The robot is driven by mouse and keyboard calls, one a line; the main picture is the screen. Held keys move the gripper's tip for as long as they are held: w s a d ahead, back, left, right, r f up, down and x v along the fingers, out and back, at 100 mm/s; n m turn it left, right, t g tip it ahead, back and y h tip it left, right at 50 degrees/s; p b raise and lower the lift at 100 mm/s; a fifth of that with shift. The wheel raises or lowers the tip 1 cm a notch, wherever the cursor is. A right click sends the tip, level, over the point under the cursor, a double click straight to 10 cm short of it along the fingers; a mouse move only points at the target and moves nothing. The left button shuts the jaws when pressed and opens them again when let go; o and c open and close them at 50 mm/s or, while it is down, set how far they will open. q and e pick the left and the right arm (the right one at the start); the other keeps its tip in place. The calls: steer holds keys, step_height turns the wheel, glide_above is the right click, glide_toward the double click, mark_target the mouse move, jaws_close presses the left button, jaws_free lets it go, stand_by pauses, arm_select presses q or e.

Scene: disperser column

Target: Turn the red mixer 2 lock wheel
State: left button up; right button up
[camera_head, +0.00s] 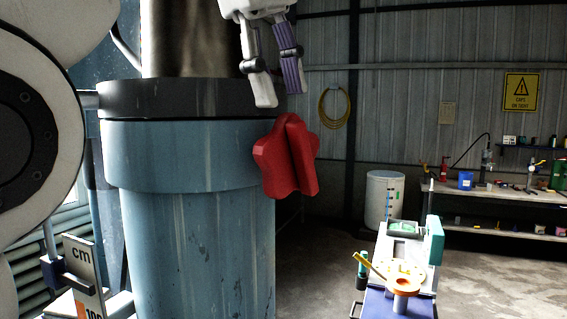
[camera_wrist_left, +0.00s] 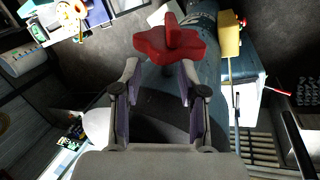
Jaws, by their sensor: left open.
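The red lock wheel (camera_head: 287,158) is a lobed knob on the right side of the blue mixer column (camera_head: 190,220), just under its dark collar (camera_head: 180,98). My left gripper (camera_head: 281,98) hangs above the wheel in the head view, fingers pointing down, open and apart from it. In the left wrist view the wheel (camera_wrist_left: 170,42) appears beyond the fingertips of the open left gripper (camera_wrist_left: 160,68), roughly centred between them. Nothing is between the fingers. My right gripper is not in view.
A bench with a green and white device (camera_head: 410,240) stands at the lower right. A white barrel (camera_head: 383,200) and a long workbench (camera_head: 490,192) are at the back. A sign marked cm (camera_head: 80,265) is at lower left.

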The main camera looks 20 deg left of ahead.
arm_select(q)
steer(key=b, duration=0.4)
glide_toward(313, 194)
steer(key=shift+s+d+f, duration=0.25)
steer(key=shift+s+d, duration=0.3)
steer(key=shift+d, duration=0.05)
steer(key=w+f, duration=0.3)
steer(key=w+a+f+b, duration=0.1)
steer(key=f, duration=0.1)
steer(key=shift+w+f, duration=0.15)
steer(key=shift+w, duration=0.15)
steer(key=shift+d+f, duration=0.2)
steer(key=shift+s+d+r, duration=0.1)
steer(key=shift+s+d, duration=0.1)
steer(key=shift+s, duration=0.3)
steer(key=shift+w+a, duration=0.15)
steer(key=shift+w, duration=0.05)
steer(key=c, duration=0.3)
steer(key=shift+w, duration=0.1)
jaws_close()
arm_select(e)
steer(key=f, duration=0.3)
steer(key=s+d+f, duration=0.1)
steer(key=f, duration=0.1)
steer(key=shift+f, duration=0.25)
